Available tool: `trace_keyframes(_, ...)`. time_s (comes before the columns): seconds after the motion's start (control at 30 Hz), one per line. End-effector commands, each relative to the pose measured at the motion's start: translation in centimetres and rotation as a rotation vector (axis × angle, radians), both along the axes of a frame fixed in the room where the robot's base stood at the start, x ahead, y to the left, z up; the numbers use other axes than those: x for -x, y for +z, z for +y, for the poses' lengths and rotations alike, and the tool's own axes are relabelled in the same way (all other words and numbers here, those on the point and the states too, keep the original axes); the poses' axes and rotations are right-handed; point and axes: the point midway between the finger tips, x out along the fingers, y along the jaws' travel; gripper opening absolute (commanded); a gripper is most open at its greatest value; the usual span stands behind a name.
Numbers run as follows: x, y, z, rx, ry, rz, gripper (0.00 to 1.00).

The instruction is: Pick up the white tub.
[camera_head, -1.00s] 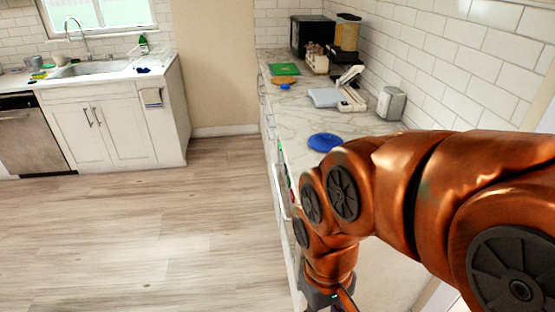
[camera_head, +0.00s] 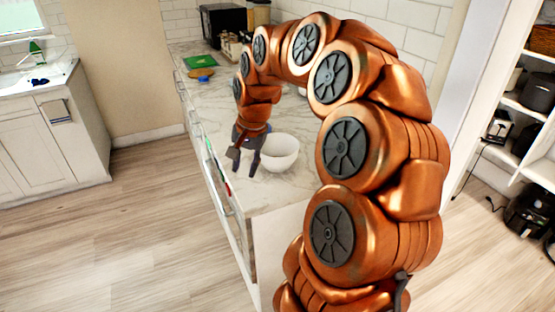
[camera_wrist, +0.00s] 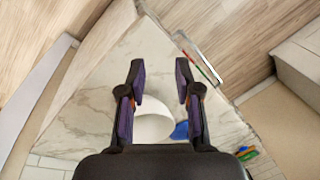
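The white tub (camera_head: 280,152) is a round, bowl-like vessel standing on the marble counter near its front end. My gripper (camera_head: 244,162) points down just left of it in the head view. In the wrist view part of the tub (camera_wrist: 153,127) shows low between the two fingers, with its near part hidden by the gripper body. My gripper (camera_wrist: 160,70) is open, with bare counter between its fingertips. I cannot tell whether a finger touches the tub.
The marble counter (camera_head: 215,110) runs back to a black appliance (camera_head: 223,24). A green board (camera_head: 200,62) lies farther back. A blue disc (camera_wrist: 181,130) lies beside the tub. White shelving (camera_head: 515,135) stands at right; open wood floor (camera_head: 140,235) lies left.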

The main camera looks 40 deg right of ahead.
Motion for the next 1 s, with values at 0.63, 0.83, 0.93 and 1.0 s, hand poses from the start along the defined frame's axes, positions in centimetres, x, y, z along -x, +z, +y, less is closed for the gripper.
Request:
trace_keyframes(0.63,-1.4,-4.9,-17.6,-0.046,-0.572,-0.054,0.33)
trace_keyframes(0.83,-1.9,-6.3,-17.7,-0.043,-0.571,-0.06,0.33)
trace_keyframes(0.93,-2.1,-6.7,-17.9,-0.044,-0.571,-0.06,0.33)
trace_keyframes(1.0,-2.2,-7.3,-18.0,-0.047,-0.57,-0.058,0.33)
